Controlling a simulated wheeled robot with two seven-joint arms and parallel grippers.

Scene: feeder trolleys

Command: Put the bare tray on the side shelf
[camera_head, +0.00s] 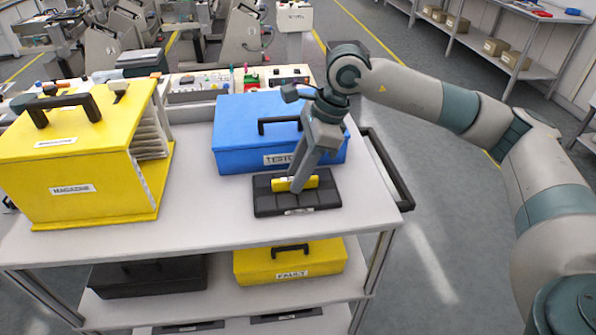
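A flat black tray (265,204) lies on the trolley's top, in front of the blue box. A short yellow bar (311,182) shows on its middle, and a small label is on its front edge. My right gripper (297,187) reaches down from above to the yellow bar, its fingertips overlapping it in the picture. The fingers line up, so I cannot tell whether they are shut on the bar. My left gripper is not in view. A grey shelf rack (495,60) stands at the upper right; I cannot tell whether it is the side shelf.
The blue box (232,140) stands close behind the tray. A yellow magazine box (60,160) stands on the left of the trolley top (200,215). A black handle (388,170) rises at the right edge. A yellow box (290,262) and a black box (150,275) sit below.

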